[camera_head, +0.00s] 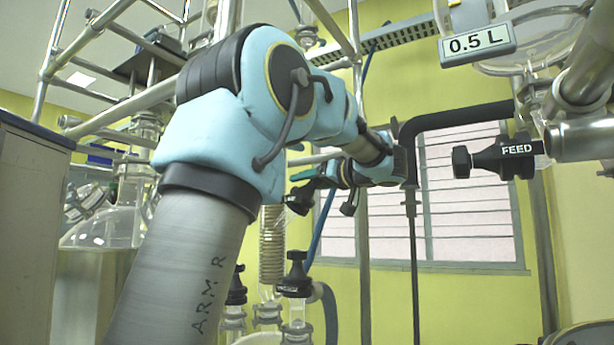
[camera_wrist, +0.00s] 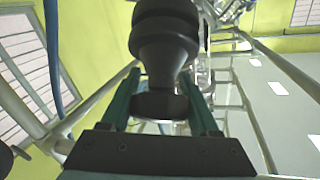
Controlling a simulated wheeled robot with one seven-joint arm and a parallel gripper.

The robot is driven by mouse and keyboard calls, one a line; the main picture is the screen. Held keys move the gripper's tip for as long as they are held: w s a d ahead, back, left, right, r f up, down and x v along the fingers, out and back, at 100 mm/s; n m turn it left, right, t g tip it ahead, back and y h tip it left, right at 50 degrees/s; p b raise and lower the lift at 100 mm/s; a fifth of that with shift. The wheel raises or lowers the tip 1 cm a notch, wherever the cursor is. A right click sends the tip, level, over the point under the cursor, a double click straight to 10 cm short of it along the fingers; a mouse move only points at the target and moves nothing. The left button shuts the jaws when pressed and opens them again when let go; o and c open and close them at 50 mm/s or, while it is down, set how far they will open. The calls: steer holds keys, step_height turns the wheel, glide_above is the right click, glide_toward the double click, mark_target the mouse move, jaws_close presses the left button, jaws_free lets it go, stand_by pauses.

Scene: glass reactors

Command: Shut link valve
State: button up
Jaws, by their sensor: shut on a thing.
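A black valve knob (camera_wrist: 165,45) fills the middle of the wrist view, with a rounded, stepped shape. My gripper (camera_wrist: 160,78) has one green finger on each side of it and is shut on it. In the head view my gripper (camera_head: 304,180) is at the end of the blue arm, near the picture's middle. A black knob (camera_head: 298,201) shows just below its green finger. No label is readable on the held knob, so I cannot tell its name or its turn position. My arm hides part of the pipework behind it.
A black valve handle marked FEED (camera_head: 500,157) juts out at the right, below a 0.5 L sign (camera_head: 477,45). Black-capped valves (camera_head: 295,275) stand below my gripper. A bent black pipe (camera_head: 455,118) runs just right of the gripper. Metal frame bars cross the upper left.

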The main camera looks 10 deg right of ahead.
steer(key=m+h+p, duration=0.1)
steer(key=p, duration=0.1)
steer(key=r+m+h+p, duration=0.1)
steer(key=m+p, duration=0.1)
steer(key=p, duration=0.1)
steer(key=shift+d+m+t+h, duration=0.15)
steer(key=shift+m+t+h, duration=0.15)
steer(key=shift+t+h, duration=0.1)
steer(key=m+h+p, duration=0.1)
steer(key=p, duration=0.1)
steer(key=m+h+p, duration=0.1)
steer(key=m+p, duration=0.1)
steer(key=p, duration=0.1)
steer(key=shift+w+d+f, duration=0.15)
steer(key=shift+d+f, duration=0.05)
steer(key=m+h+p, duration=0.2)
steer(key=f+m, duration=0.1)
steer(key=shift+d+h+p, duration=0.25)
steer(key=shift+h+p, duration=0.15)
steer(key=shift+d+f+m+g+h, duration=0.2)
steer(key=shift+m+g+h, duration=0.25)
steer(key=shift+m, duration=0.45)
steer(key=shift+d+f+m+g+h, duration=0.15)
steer(key=shift+m+g+h, duration=0.1)
steer(key=shift+m+h, duration=0.55)
steer(key=o, duration=1.4)
